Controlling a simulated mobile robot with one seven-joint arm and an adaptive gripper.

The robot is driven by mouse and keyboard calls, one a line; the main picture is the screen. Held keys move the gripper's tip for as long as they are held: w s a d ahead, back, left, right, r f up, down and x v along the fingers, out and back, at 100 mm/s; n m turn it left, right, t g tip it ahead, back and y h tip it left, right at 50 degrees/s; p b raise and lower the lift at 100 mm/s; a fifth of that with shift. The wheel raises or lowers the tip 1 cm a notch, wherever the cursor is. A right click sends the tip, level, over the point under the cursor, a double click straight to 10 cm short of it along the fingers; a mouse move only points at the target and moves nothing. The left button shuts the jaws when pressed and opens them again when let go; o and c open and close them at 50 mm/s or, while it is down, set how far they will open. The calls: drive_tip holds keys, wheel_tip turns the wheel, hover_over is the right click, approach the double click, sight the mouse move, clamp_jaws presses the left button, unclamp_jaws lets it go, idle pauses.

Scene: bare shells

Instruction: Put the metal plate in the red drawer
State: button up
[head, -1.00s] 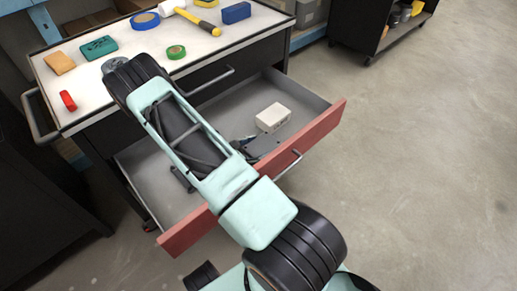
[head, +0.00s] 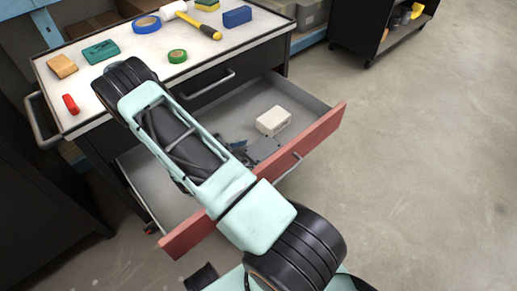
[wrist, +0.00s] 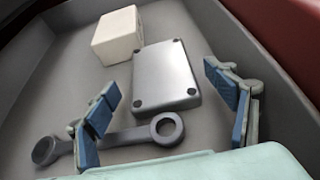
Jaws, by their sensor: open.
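The red drawer (head: 318,136) is pulled open from the dark cart, with a grey inside. The metal plate (wrist: 166,76), a silver rectangle with dark corner holes, lies flat on the drawer floor; part of it shows in the head view (head: 264,148). My gripper (wrist: 170,95) is open in the wrist view, with its blue-padded fingers apart, one to each side of the plate's near end. Nothing is held between them. In the head view my arm hides most of the gripper and the left part of the drawer.
A white box (wrist: 117,36) stands in the drawer beside the plate. A grey wrench (wrist: 110,139) lies near and partly behind the left finger. The cart top (head: 120,72) carries a hammer (head: 200,24), tape rolls and several blocks.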

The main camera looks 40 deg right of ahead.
drive_tip(key=p+v, duration=0.1)
drive_tip(key=v, duration=0.8)
drive_tip(key=shift+p, duration=0.4)
